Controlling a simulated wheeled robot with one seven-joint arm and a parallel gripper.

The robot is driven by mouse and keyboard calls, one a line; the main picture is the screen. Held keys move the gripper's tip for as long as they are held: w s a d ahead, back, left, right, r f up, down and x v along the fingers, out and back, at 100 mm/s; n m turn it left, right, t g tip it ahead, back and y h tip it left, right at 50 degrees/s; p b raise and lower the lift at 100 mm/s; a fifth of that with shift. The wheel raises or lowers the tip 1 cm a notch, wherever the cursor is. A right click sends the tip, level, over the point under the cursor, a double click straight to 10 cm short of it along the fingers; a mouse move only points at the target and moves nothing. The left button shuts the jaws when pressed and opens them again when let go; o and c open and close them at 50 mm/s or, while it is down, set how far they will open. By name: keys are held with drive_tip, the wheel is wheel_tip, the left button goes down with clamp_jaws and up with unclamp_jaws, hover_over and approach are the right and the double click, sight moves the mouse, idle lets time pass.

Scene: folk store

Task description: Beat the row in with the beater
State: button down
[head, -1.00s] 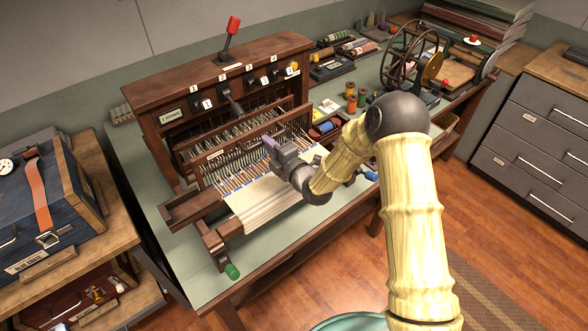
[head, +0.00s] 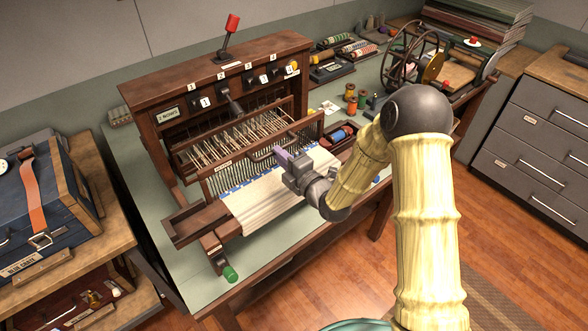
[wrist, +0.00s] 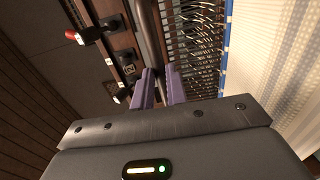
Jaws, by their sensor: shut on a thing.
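The wooden table loom (head: 215,65) stands on the bench with a white woven cloth (head: 265,202) at its front. Its beater (head: 305,127), a wooden frame with a reed of upright wires, stands forward with the reed at the cloth's blue-marked edge. My gripper (head: 281,153) is shut on the beater at its top rail, right of middle. In the wrist view its two purple fingers (wrist: 159,88) lie either side of a bar, with the reed wires (wrist: 197,40) and cloth (wrist: 268,65) to the right. The fingers hide part of the grip.
A red-knobbed lever (head: 231,24) rises from the loom top, with numbered levers on the front below. A shuttle tray (head: 340,135) with spools lies right of the loom. A blue case (head: 40,205) is on the left.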

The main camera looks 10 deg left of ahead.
drive_tip(key=shift+f, duration=0.15)
drive_tip(key=b+x, duration=0.4)
drive_tip(key=x, duration=0.6)
drive_tip(key=c, duration=1)
unclamp_jaws()
drive_tip(key=shift+w, duration=0.1)
drive_tip(key=shift+b+v, duration=2.2)
drive_tip(key=shift+v, duration=1.8)
